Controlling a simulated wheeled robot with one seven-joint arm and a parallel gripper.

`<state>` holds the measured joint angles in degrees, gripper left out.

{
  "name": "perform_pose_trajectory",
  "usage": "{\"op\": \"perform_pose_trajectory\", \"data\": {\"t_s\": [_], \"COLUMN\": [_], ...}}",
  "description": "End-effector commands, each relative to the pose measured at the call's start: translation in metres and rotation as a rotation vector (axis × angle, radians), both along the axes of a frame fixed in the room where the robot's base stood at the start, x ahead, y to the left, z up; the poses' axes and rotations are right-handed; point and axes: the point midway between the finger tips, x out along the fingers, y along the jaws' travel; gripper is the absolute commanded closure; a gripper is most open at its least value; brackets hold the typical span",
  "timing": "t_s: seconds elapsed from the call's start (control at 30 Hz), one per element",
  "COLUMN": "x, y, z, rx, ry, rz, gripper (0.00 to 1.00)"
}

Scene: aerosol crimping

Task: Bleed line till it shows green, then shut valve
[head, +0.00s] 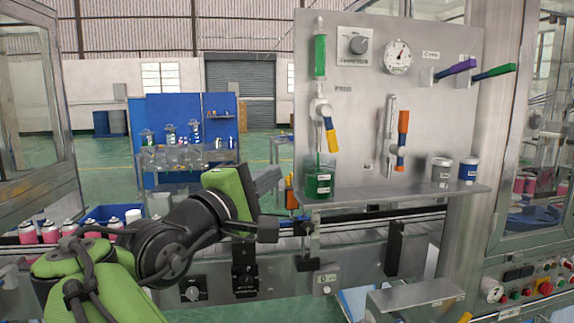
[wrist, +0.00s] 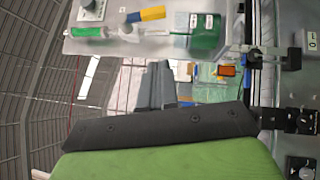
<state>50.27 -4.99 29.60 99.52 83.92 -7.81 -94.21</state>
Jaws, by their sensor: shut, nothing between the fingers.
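A steel panel (head: 345,100) carries an upright sight tube (head: 320,57), which shows green. Below it is a valve with a yellow-and-blue handle (head: 328,130) hanging down, slightly tilted, roughly along the line. A clear beaker (head: 319,180) holding green liquid stands under it on the shelf. In the wrist view, turned sideways, the tube (wrist: 88,32), the handle (wrist: 147,15) and the beaker (wrist: 205,32) lie along the top. My gripper (head: 268,181) is shut and empty, left of and apart from the beaker; its fingers also show in the wrist view (wrist: 155,87).
The panel also has a knob (head: 359,45), a gauge (head: 398,57), an orange-and-blue handle (head: 402,135), a purple lever (head: 458,68) and a green lever (head: 494,72). Two labelled cups (head: 441,171) (head: 468,170) stand on the shelf (head: 400,193). A conveyor runs below.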

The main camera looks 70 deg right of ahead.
Motion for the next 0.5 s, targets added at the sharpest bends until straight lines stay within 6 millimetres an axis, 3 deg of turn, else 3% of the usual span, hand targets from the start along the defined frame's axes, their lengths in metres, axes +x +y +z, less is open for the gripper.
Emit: {"op": "perform_pose_trajectory", "data": {"t_s": [0.1, 0.5], "x": [0.0, -0.006], "y": [-0.007, -0.033], "z": [0.011, 0.017], "rx": [0.003, 0.003], "ry": [0.003, 0.004], "rz": [0.003, 0.002], "gripper": [1.0, 1.0]}}
